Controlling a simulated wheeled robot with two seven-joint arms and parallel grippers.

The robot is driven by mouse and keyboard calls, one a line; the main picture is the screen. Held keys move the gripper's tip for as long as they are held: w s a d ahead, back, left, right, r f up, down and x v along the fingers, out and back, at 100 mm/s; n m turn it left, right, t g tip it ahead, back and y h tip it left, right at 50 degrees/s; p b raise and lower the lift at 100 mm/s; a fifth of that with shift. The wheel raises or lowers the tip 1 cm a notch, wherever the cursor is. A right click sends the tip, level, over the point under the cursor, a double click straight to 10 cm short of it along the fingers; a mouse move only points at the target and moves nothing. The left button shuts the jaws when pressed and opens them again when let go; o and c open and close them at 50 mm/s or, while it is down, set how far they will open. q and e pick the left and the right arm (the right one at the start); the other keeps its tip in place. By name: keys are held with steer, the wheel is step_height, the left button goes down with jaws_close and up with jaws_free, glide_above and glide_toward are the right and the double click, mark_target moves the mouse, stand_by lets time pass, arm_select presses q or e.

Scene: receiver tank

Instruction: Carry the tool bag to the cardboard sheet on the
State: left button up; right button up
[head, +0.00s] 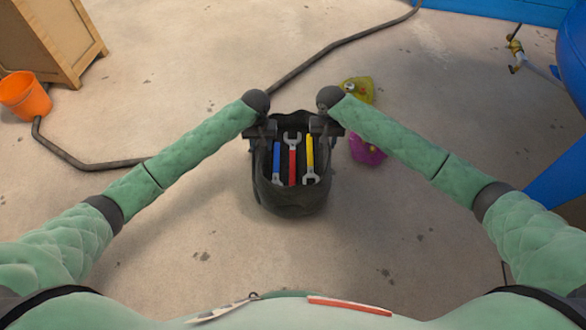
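The tool bag (291,200) is dark, open-topped and upright in the middle of the head view. A blue-handled, a red-handled and a yellow-handled tool show inside it. My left gripper (264,131) is at the bag's upper left rim and my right gripper (322,126) is at its upper right rim. Both point down and seem to touch the rim. Their fingers are small, dark and partly hidden against the bag, so their closure does not show. I cannot tell whether the bag rests on the floor or hangs just above it. No cardboard sheet is in view.
A dark hose (330,48) runs across the floor behind the bag. An orange bucket (25,96) and a wooden cabinet (45,40) stand at left. Yellow (357,88) and magenta (366,151) items lie right of the bag. Large blue structures (560,185) are at right. The near floor is clear.

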arm_select(q)
steer(key=shift+f, duration=3.15)
arm_select(e)
steer(key=shift+f, duration=3.1)
arm_select(q)
jaws_close()
arm_select(e)
jaws_close()
arm_select(q)
steer(key=shift+r, duration=0.1)
